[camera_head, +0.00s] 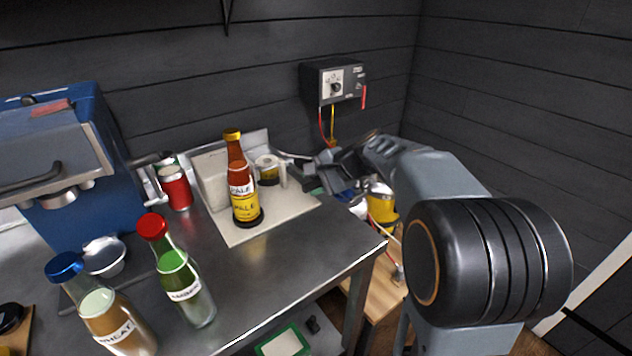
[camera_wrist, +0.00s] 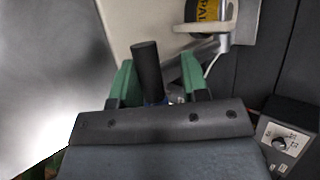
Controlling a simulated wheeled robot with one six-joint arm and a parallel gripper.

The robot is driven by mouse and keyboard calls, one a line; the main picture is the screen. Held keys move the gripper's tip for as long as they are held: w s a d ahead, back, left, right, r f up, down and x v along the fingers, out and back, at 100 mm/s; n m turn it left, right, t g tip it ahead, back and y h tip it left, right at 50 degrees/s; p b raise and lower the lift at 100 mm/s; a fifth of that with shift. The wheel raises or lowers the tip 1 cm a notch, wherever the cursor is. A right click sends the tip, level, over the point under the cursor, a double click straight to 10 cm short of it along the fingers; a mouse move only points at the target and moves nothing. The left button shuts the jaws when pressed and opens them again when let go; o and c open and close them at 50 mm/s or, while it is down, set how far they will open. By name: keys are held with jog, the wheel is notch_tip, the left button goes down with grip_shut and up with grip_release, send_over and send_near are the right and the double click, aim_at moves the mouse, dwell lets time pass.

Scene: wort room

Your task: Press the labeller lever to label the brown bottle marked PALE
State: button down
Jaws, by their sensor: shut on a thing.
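The brown bottle (camera_head: 240,172) with a gold cap stands upright on the pale base of the labeller (camera_head: 290,208). It bears a white PALE tag and, below it, a yellow PALE band. The labeller's roll (camera_head: 268,170) is behind it to the right; a yellow PALE roll (camera_wrist: 206,12) shows at the top of the wrist view. My gripper (camera_head: 314,178) is at the labeller's right side. In the wrist view, its green fingers (camera_wrist: 157,82) are closed around the black lever handle (camera_wrist: 147,68). The handle's lower end is hidden by my gripper.
A red-capped green bottle (camera_head: 181,284) and blue-capped bottle (camera_head: 112,315) stand at the front left of the steel counter (camera_head: 265,268). A control box (camera_head: 335,82) hangs on the wall.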

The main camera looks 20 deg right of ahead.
jog(key=shift+f, duration=0.45)
jog(key=c, duration=0.6)
grip_release()
jog(key=shift+a, duration=0.1)
jog(key=shift+c, duration=0.2)
jog(key=shift+r, duration=0.2)
jog(key=p+v, duration=0.1)
jog(key=v, duration=1.2)
jog(key=shift+d+r, duration=0.25)
jog(key=shift+d, duration=0.05)
jog(key=shift+c, duration=0.2)
